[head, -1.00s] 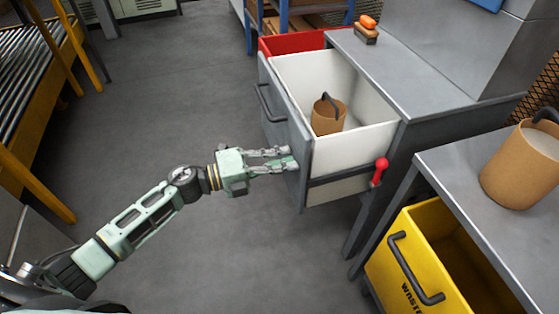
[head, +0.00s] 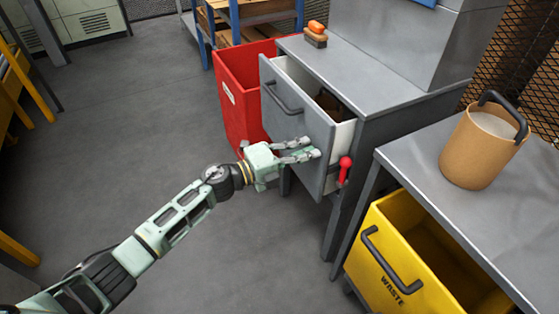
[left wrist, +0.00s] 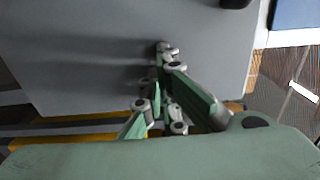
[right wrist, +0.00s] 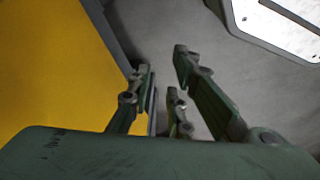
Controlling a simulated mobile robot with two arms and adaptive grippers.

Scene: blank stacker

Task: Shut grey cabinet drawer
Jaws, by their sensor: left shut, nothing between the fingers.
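The grey cabinet (head: 385,72) stands at centre right with its drawer (head: 285,122) partly out. The drawer has a grey front with a dark bar handle (head: 281,100) and white inner walls. A brown container (head: 328,101) shows inside, mostly hidden by the front. My left gripper (head: 311,147) is shut and empty, its fingertips at the lower right of the drawer front. The left wrist view shows its fingertips (left wrist: 166,50) against the grey panel (left wrist: 90,50); exact contact is hard to tell. My right gripper (right wrist: 163,62) is open and empty.
A red-knobbed lever (head: 345,166) is beside the drawer's right side. A red bin (head: 235,100) stands left of the cabinet. A yellow waste bin (head: 385,255) sits under a grey table (head: 425,160) carrying a brown bucket (head: 482,150).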

